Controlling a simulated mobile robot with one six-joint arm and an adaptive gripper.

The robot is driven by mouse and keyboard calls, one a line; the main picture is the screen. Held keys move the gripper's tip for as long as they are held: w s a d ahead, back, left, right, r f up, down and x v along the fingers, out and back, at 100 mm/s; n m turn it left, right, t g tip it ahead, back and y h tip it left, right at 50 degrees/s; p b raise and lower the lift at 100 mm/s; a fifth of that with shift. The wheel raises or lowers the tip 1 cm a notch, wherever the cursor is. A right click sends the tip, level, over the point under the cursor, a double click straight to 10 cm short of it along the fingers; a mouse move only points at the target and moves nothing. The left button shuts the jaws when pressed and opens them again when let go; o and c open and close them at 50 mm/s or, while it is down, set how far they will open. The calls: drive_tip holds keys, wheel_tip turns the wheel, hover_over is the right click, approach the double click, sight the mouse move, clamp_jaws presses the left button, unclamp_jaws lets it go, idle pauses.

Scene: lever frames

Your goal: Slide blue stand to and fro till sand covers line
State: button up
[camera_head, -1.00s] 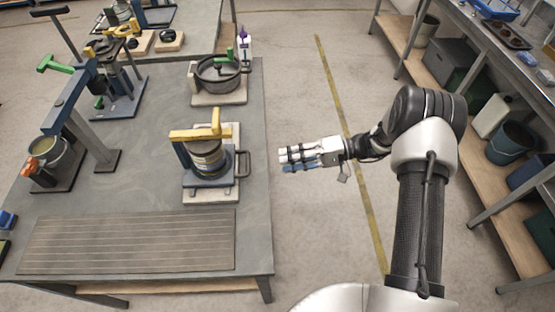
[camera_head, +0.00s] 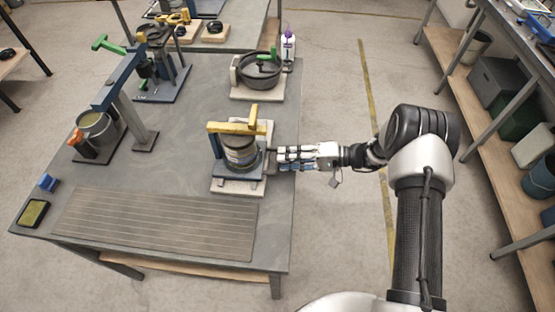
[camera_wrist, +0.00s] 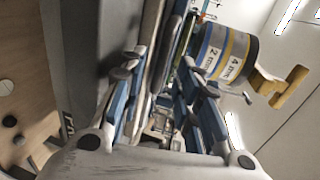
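The blue stand (camera_head: 219,182) sits on a pale base on the grey table's right side. It carries a round sieve stack (camera_head: 240,155) under a yellow clamp bar (camera_head: 236,128). The stack's bands, marked 2 mm and 4 mm, show in the wrist view (camera_wrist: 222,57). A dark handle (camera_head: 270,161) is on the stand's right side. My gripper (camera_head: 277,159) is level with this handle, fingers pointing left at it. In the wrist view my fingers (camera_wrist: 165,80) stand apart, with narrow bars of the stand between them; firm contact is not clear. No sand or line is distinguishable.
A ribbed mat (camera_head: 150,222) lies at the table's front. A pot on a pale base (camera_head: 258,74) stands behind the stand, and a blue-armed press with a bucket (camera_head: 96,132) stands to the left. Floor right of the table is clear up to the shelving (camera_head: 490,150).

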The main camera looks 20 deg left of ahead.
drive_tip(key=shift+x, duration=1.8)
drive_tip(key=shift+c, duration=0.5)
clamp_jaws()
